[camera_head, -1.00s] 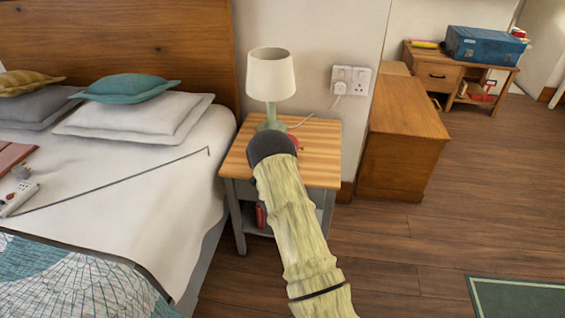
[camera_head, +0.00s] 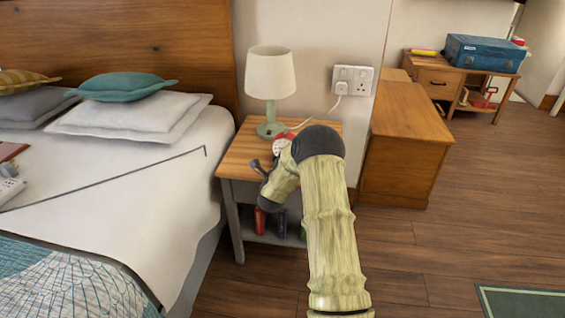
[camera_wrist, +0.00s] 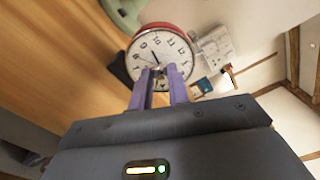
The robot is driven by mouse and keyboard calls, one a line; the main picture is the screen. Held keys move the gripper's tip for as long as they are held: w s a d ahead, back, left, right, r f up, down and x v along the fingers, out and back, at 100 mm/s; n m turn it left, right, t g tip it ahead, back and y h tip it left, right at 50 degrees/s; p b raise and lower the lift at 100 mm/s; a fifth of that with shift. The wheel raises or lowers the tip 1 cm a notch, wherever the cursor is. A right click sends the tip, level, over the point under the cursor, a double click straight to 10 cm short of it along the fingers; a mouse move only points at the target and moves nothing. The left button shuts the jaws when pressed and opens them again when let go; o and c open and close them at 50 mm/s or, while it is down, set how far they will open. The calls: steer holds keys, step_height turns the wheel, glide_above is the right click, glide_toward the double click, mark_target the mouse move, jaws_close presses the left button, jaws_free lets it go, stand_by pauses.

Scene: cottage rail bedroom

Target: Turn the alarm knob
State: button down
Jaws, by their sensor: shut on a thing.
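A red alarm clock (camera_head: 284,137) with a white face stands on the wooden nightstand (camera_head: 242,160), partly hidden by my arm. In the wrist view the clock face (camera_wrist: 148,47) shows black numerals and hands. My gripper (camera_wrist: 158,78) reaches to the lower middle of the face. Its two purple fingers are close together, shut on the small alarm knob (camera_wrist: 158,71) there. The fingertips hide most of the knob, so its angle cannot be told.
A lamp (camera_head: 270,75) with a green base stands just behind the clock. A cord runs to a plug at the wall socket (camera_head: 353,80). The bed (camera_head: 150,180) is on the left and a wooden cabinet (camera_head: 405,150) on the right.

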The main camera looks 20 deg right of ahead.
steer(key=shift+f+m+b, duration=0.1)
steer(key=shift+m+b, duration=0.2)
steer(key=shift+m, duration=0.3)
steer(key=c, duration=1.3)
jaws_free()
steer(key=shift+c, duration=0.2)
steer(key=p+v, duration=0.2)
steer(key=v, duration=1.5)
steer(key=shift+s, duration=0.2)
steer(key=shift+a, duration=0.2)
